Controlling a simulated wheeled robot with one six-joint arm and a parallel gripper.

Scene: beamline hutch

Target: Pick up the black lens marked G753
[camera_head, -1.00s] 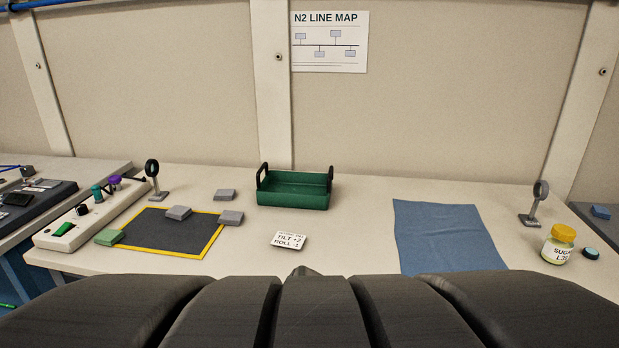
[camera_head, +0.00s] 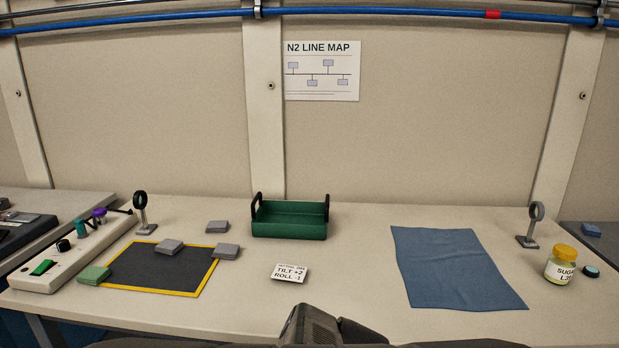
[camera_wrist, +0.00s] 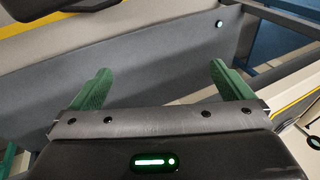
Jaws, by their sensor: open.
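Two ring-shaped pieces stand upright on small bases in the head view. A black ring (camera_head: 140,202) is at the back left, behind the yellow-edged dark mat. A greyer ring (camera_head: 537,212) is at the back right, beyond the jar. No G753 mark is legible on either, so I cannot tell which lens is meant. My gripper (camera_wrist: 162,80) shows in the wrist view with two green fingers spread wide and nothing between them. Its fingers do not show in the head view, and its distance to either ring cannot be told.
The dark mat (camera_head: 150,274) has grey blocks on and near it, beside a control box (camera_head: 38,277). A green tray (camera_head: 290,228), a tilt/roll card (camera_head: 290,272), a blue cloth (camera_head: 450,270) and a yellow-lidded jar (camera_head: 562,270) stand on the bench.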

